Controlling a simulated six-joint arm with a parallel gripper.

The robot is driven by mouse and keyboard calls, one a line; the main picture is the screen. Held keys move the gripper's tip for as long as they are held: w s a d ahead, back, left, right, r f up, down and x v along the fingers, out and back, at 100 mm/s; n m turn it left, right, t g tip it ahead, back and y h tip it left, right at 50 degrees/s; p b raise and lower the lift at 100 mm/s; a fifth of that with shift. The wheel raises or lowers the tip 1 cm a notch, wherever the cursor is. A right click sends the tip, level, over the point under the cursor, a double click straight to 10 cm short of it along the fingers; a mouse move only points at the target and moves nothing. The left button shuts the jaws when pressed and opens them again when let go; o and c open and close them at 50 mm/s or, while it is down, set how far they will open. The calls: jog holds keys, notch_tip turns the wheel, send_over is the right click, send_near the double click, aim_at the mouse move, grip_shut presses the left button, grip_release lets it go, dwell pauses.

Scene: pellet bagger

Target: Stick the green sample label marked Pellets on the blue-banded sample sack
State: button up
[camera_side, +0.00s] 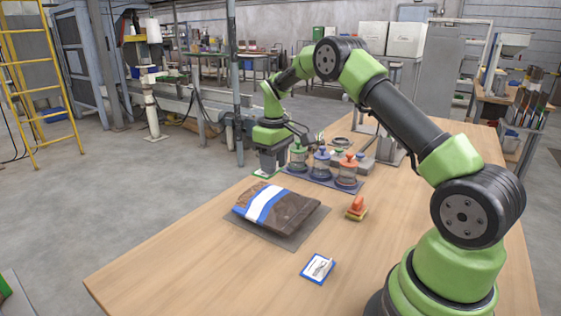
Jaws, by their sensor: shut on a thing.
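The sample sack (296,211) is brown with a blue and white band and lies flat on a grey mat (238,221) on the table. My gripper (269,168) is behind the sack, low near the table's far left edge. It is shut on a small green-edged card (263,174), which looks like the green sample label. Its print is hidden or too small to read, and I cannot tell whether it touches the table. The sack and the green label are apart.
A blue-edged card (318,268) lies at the table's front. A red-orange stamp-like block (356,207) stands right of the sack. Green, blue and orange-lidded jars (321,163) stand on a dark blue tray (327,182) right of my gripper. The table's front left is clear.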

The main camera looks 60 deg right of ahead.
aim_at(275, 196)
jog(key=shift+f, duration=3)
jog(key=shift+f, duration=0.25)
jog(key=o, duration=1.1)
notch_tip(275, 196, up, 10)
jog(key=shift+f, duration=0.1)
